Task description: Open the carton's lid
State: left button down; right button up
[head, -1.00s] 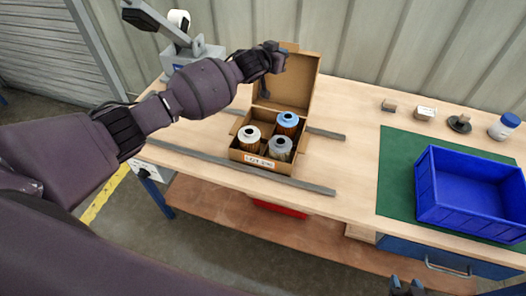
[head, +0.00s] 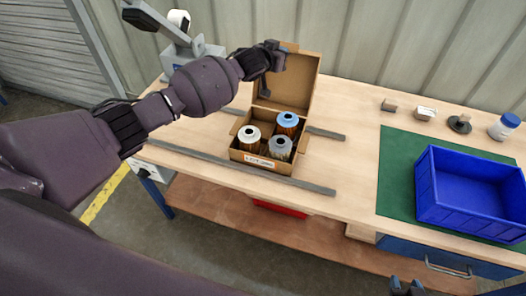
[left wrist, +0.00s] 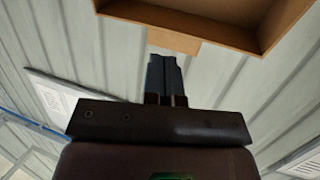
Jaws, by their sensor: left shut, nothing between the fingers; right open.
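The cardboard carton (head: 262,162) stands on the workbench with its lid (head: 296,84) swung up and open at the back. Three filter cartridges sit inside: a white-topped one (head: 250,132), a blue-topped one (head: 287,121) and a grey-topped one (head: 279,145).
A blue bin (head: 468,235) stands on a green mat (head: 398,170) at the right. Grey strips (head: 240,167) lie on the bench around the carton. Small items and a white jar (head: 504,127) stand at the back right. A grey device (head: 195,52) stands behind my left arm.

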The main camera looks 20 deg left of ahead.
pick_arm(q)
jog(key=shift+s, duration=0.1)
jog(key=s, duration=0.8)
jog(key=shift+s+a, duration=0.2)
jog(key=shift+s, duration=0.2)
jog(key=shift+m, duration=0.3)
dwell(0.3)
jog(key=s+d+r+m+t+h, duration=0.1)
jog(key=s+d+r+m, duration=0.1)
jog(key=s+m, duration=0.2)
jog(key=s+a+f+n+g+y+b, duration=0.1)
jog(key=s+a+f, duration=0.3)
jog(key=s+f, duration=0.5)
jog(key=s+a+f+n+g+y+b, duration=0.1)
jog(key=s+a+f+n+y, duration=0.2)
jog(key=s+f, duration=0.6)
jog(key=s+a+f+n+g+y+b, duration=0.1)
jog(key=s+a+f+n+y, duration=0.1)
jog(key=s+a+f, duration=0.3)
jog(key=s+f+n, duration=0.1)
jog(key=s+f, duration=0.3)
jog(key=s, duration=0.7)
jog(key=shift+s+a+f+g, duration=0.25)
jog(key=shift+a+f+g, duration=0.05)
jog(key=shift+a+f, duration=0.05)
pick_arm(e)
jog(key=shift+w+a+f, duration=0.1)
jog(key=shift+w+f, duration=0.5)
jog(key=shift+f, duration=0.1)
